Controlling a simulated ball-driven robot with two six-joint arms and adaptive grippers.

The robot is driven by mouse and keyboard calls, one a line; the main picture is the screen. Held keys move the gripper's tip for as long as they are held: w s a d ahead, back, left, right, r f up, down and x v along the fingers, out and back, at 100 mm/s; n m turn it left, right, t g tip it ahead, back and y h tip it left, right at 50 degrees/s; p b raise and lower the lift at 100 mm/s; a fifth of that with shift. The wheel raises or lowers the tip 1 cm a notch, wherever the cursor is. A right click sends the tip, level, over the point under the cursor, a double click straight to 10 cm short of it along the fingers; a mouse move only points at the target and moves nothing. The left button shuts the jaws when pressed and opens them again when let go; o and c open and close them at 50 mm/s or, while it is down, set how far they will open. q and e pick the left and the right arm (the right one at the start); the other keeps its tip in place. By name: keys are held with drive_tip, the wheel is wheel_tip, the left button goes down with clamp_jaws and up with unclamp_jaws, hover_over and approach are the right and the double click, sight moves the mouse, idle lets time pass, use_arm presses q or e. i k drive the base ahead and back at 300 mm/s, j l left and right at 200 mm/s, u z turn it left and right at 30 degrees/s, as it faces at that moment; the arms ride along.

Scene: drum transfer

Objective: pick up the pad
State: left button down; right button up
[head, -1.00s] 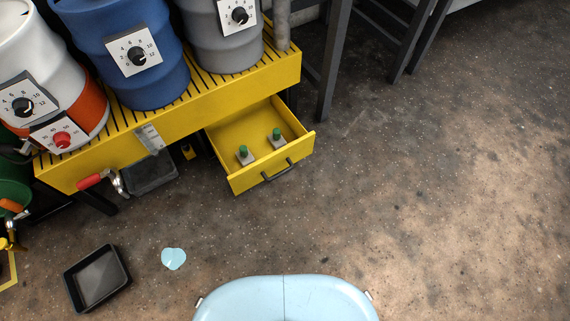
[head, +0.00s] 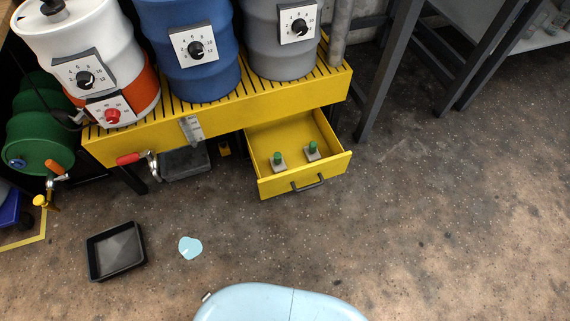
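I see nothing that I can surely name as the pad. A small, flat, light blue patch (head: 190,247) with an uneven outline lies on the floor; I cannot tell whether it is a pad or spilled liquid. An open yellow drawer (head: 304,182) under the drum stand holds two small grey blocks with green knobs, a left one (head: 278,161) and a right one (head: 312,150). Neither of my grippers is in view.
A black tray (head: 116,251) lies on the floor left of the patch. White-orange (head: 75,50), blue (head: 190,75) and grey (head: 275,60) drums stand on the yellow slatted stand (head: 130,140). A green drum (head: 40,120) lies at left. The floor at right is clear.

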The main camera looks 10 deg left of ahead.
sight(278, 164)
drive_tip(key=u, duration=1.3)
drive_tip(key=z, duration=0.9)
drive_tip(key=i+z, duration=0.25)
drive_tip(key=i+j+z, duration=0.1)
drive_tip(key=i+z, duration=0.2)
drive_tip(key=i+j, duration=0.05)
drive_tip(key=i, duration=0.05)
